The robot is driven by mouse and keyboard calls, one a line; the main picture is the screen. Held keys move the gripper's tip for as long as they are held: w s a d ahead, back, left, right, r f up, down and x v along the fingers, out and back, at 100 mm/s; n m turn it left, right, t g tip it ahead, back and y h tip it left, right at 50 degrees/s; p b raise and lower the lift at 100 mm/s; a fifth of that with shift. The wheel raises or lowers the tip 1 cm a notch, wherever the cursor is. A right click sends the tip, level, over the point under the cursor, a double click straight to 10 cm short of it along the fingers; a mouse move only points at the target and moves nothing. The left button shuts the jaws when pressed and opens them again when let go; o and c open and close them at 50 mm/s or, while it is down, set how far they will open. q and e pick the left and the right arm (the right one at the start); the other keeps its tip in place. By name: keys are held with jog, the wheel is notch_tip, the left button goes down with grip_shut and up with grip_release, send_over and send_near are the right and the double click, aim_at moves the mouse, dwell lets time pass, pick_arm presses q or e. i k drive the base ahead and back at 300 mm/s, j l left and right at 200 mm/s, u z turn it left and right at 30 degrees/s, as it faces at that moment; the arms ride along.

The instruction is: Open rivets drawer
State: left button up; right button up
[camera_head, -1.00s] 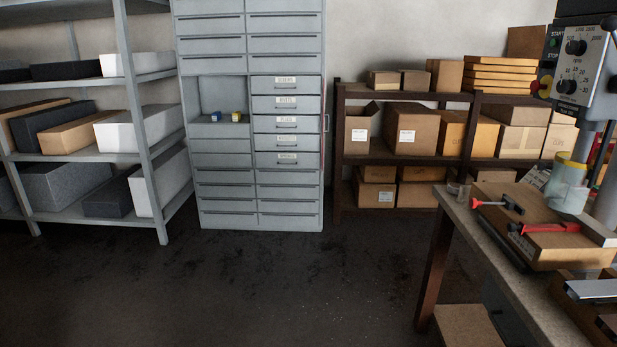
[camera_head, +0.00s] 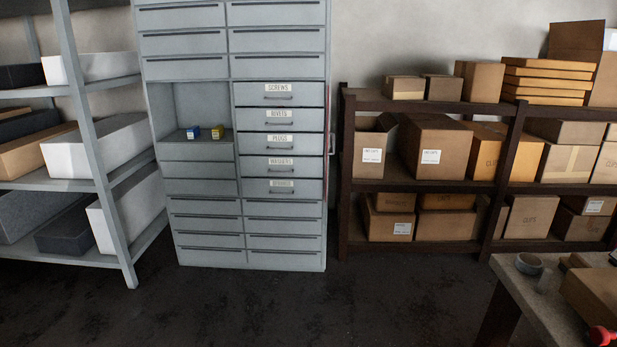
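A tall grey drawer cabinet (camera_head: 190,255) stands against the back wall, left of centre. Its right column holds several labelled drawers with bar handles, and all of them look shut. The rivets drawer (camera_head: 255,122) is the second labelled one from the top, under the screws drawer (camera_head: 255,97) and above another labelled drawer. Its handle (camera_head: 279,121) is a dark bar below the white label. Neither of my grippers shows in the head view.
An open niche left of the labelled drawers holds a blue box (camera_head: 193,132) and a yellow box (camera_head: 217,132). A grey shelf rack (camera_head: 100,165) stands left, a brown box shelf (camera_head: 345,185) right. A workbench (camera_head: 530,295) is at lower right. The floor (camera_head: 270,310) before the cabinet is clear.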

aim_at(257, 118)
jog(key=i, duration=1.75)
jog(key=i+u, duration=0.15)
jog(key=i, duration=0.65)
jog(key=i+l+u, duration=0.1)
jog(key=i+l, duration=0.15)
jog(key=i, duration=0.55)
jog(key=i+u, duration=0.15)
jog(key=u, duration=0.15)
